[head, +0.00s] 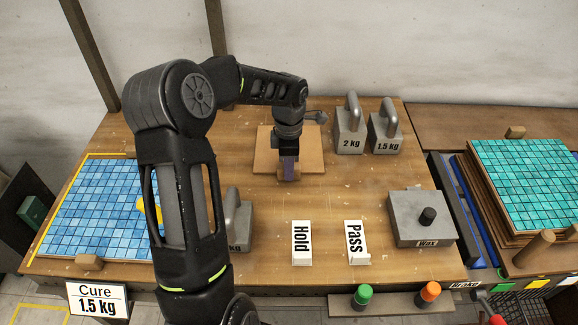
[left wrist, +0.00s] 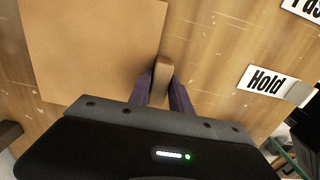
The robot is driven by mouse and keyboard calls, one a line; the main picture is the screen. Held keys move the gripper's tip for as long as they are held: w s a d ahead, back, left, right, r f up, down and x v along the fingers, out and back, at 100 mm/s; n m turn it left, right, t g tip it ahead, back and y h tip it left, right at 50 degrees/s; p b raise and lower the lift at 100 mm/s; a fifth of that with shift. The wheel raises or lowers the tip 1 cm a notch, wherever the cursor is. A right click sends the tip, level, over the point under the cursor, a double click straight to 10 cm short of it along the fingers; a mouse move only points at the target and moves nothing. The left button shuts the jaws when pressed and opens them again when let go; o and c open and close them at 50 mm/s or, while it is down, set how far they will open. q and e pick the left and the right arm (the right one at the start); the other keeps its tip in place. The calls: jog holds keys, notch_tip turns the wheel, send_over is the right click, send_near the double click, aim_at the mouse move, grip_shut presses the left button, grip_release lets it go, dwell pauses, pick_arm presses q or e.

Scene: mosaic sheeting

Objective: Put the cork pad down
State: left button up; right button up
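The cork pad (head: 312,152) is a flat tan square at the back middle of the wooden table. It fills the upper left of the left wrist view (left wrist: 90,45). A small wooden grip block (left wrist: 161,76) stands at its near edge. My left gripper (head: 289,174) points down over that edge. Its purple fingers (left wrist: 163,92) sit on both sides of the block and appear closed on it. The pad looks level and at or very near the tabletop; I cannot tell whether it touches. My right gripper is not in view.
Weights marked 2 kg (head: 349,134) and 1.5 kg (head: 384,133) stand right of the pad. Hold (head: 301,243) and Pass (head: 356,242) signs and a grey Wax box (head: 420,219) are nearer. A blue mosaic sheet (head: 95,205) lies left, partly behind my arm, which also hides part of another weight (head: 240,220).

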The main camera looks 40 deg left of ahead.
pick_arm(q)
jog(key=o, duration=0.3)
jog(key=shift+o, duration=0.2)
jog(key=shift+r, duration=0.15)
notch_tip(320, 180, up, 12)
dwell(0.3)
